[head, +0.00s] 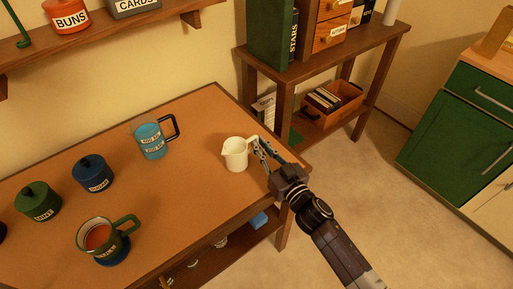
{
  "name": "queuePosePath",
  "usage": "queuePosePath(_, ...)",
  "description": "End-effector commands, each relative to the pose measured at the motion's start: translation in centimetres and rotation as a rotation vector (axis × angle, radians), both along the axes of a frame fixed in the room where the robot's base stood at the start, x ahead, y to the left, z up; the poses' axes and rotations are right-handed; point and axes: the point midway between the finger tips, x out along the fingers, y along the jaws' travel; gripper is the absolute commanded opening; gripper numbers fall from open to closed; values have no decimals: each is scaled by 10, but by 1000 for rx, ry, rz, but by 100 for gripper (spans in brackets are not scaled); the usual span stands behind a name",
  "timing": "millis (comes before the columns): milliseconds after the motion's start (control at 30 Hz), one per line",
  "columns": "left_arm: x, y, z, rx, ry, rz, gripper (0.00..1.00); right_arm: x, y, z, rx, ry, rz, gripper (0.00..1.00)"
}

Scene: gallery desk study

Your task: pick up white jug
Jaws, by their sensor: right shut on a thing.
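The white jug (235,155) stands upright near the right end of the brown desk in the head view, its spout to the left. My right gripper (260,146) comes in from the lower right and is shut on the jug's right side, at its handle. The fingers hide part of the handle. The jug's base looks to be at the desk top; I cannot tell whether it touches. My left gripper is out of view.
On the desk (190,203) stand a blue mug (151,141), a dark blue lidded pot (93,174), a green lidded pot (38,201) and a green mug (97,238). A wooden shelf unit (285,64) stands behind right. The desk between blue mug and jug is clear.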

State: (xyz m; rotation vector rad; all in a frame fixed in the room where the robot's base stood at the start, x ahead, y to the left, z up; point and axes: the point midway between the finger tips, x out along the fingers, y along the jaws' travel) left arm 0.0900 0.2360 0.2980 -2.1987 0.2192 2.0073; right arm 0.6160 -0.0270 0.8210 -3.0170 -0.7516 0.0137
Motion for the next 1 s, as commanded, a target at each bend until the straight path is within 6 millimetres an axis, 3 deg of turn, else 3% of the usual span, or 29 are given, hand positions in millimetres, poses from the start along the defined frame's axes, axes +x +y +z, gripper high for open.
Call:
queuePosePath(167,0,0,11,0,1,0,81,0,0,33,0,-7,4,0)
queuePosePath(600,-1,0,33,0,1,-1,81,0,0,151,2,-7,3,0)
queuePosePath(800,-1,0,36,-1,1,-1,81,0,0,182,2,-4,2,0)
queuePosePath(1000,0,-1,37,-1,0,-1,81,0,0,193,1,-3,2,0)
